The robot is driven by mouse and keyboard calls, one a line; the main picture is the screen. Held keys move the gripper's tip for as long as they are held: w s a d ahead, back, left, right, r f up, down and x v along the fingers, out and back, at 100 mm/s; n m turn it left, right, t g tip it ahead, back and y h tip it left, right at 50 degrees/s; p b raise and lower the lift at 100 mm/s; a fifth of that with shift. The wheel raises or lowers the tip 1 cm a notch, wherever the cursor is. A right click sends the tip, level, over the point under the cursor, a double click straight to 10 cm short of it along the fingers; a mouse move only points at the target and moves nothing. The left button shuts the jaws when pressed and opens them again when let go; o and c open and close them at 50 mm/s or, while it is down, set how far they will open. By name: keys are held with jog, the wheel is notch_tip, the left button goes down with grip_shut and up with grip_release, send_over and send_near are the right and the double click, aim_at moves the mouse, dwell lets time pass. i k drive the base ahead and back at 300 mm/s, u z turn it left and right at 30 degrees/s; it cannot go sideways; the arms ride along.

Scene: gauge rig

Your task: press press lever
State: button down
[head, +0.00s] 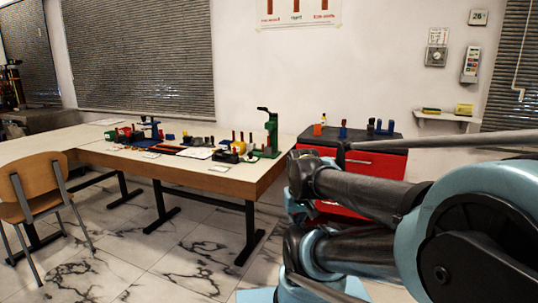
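A green upright stand (271,135) with a dark arm at its top, which looks like the press with its lever, stands at the right end of the long table (228,182). The lever's exact shape is too small to tell. My own arm fills the lower right of the head view, in front of the red cabinet and to the right of the press. I cannot make out my gripper's fingers in this view.
Small coloured fixtures and blocks (152,128) crowd the table top. A red cabinet (372,162) with a dark top bearing small parts stands right of the table, partly behind my arm. A wooden chair (40,181) is at the left. Marble floor is free in front.

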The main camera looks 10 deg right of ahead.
aim_at(266, 109)
jog(key=i, duration=1)
